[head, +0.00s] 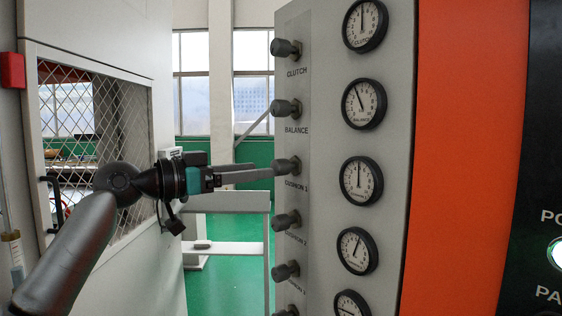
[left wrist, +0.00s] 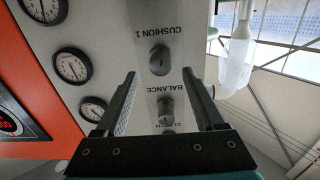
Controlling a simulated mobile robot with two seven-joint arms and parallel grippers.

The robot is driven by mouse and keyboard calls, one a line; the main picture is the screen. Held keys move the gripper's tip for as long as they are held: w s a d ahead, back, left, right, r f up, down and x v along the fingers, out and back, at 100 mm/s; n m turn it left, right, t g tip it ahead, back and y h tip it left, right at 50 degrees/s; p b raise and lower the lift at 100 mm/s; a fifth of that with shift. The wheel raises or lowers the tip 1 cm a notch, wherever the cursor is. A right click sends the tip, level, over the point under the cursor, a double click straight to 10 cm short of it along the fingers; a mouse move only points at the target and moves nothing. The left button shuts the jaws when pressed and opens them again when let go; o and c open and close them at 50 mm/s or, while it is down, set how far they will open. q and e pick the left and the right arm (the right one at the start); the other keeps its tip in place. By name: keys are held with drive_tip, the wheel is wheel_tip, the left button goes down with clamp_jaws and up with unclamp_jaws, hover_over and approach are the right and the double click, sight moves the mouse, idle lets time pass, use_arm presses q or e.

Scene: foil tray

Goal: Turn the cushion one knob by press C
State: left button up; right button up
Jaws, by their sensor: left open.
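The dark cushion one knob (head: 287,167) sticks out of the grey panel above its "CUSHION 1" label in the head view. In the left wrist view the same knob (left wrist: 159,60) lies beyond the fingertips and in line with the gap between them. My left gripper (head: 270,172) reaches in from the left, level with this knob and very close to it. Its two fingers (left wrist: 159,74) are open, one on each side, with nothing held. I cannot tell if a fingertip touches the knob. The cushion one gauge (head: 361,181) has its needle near upright.
The clutch knob (head: 286,48) and balance knob (head: 285,109) sit above, the cushion two knob (head: 287,221) below. Other gauges (head: 364,104) line the panel's right side. A mesh-windowed cabinet (head: 100,120) stands left. A white bottle (left wrist: 236,55) hangs beside the panel.

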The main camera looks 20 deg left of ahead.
sight(281, 168)
use_arm(q)
drive_tip(key=p+x, duration=0.1)
drive_tip(key=x, duration=0.6)
clamp_jaws()
idle(0.5)
